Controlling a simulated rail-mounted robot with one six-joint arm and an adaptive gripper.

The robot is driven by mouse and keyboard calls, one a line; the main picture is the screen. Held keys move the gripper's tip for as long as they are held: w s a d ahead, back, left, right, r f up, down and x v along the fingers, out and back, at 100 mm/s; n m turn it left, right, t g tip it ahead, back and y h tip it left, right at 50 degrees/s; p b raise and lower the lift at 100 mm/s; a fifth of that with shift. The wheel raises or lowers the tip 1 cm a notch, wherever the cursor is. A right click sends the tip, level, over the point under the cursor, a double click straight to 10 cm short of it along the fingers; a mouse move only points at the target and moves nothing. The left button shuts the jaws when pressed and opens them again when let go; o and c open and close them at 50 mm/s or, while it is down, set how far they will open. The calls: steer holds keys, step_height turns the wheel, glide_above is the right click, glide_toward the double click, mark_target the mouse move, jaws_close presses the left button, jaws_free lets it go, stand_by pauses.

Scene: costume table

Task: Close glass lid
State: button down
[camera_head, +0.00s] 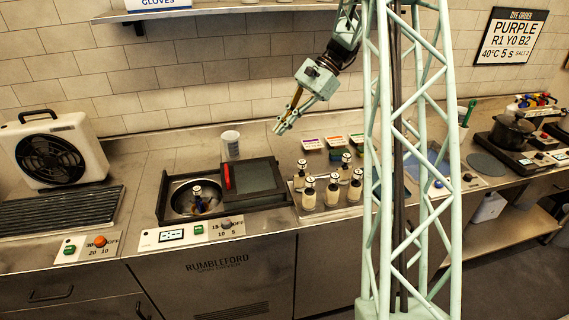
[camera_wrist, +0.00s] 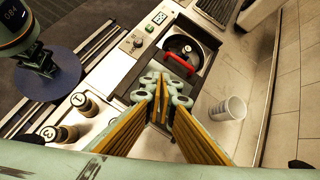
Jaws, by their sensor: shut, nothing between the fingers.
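The dark glass lid (camera_head: 258,178) with a red handle (camera_head: 228,177) sits to the right of the round metal chamber (camera_head: 180,206) of the spin machine, leaving the chamber uncovered. In the wrist view the fingertips (camera_wrist: 162,86) hide part of the lid. The red handle (camera_wrist: 180,63) shows just beyond them, with the chamber (camera_wrist: 183,42) behind it.
A white cup (camera_head: 230,145) stands behind the lid. Several stoppered bottles (camera_head: 332,194) stand on a tray to its right. A fan heater (camera_head: 62,150) is at the left. A shelf (camera_head: 215,10) runs along the wall above. The air between gripper and lid looks clear.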

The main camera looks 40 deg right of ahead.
steer(key=w+d+f+m+t+y+p, duration=0.1)
steer(key=d+f+m, duration=0.4)
steer(key=d+f, duration=1.1)
steer(key=shift+w+d+f+m+t+y+p, duration=0.3)
steer(key=shift+d+f+m+t+y, duration=0.1)
steer(key=shift+d+t+y, duration=0.6)
steer(key=shift+a, duration=0.25)
steer(key=x, duration=1.1)
steer(key=shift+w+a+r, duration=0.2)
steer(key=shift+w+a, duration=0.05)
steer(key=shift+a, duration=0.15)
steer(key=shift+w+a, duration=0.35)
steer(key=shift+a, duration=0.5)
steer(key=shift+a, duration=0.15)
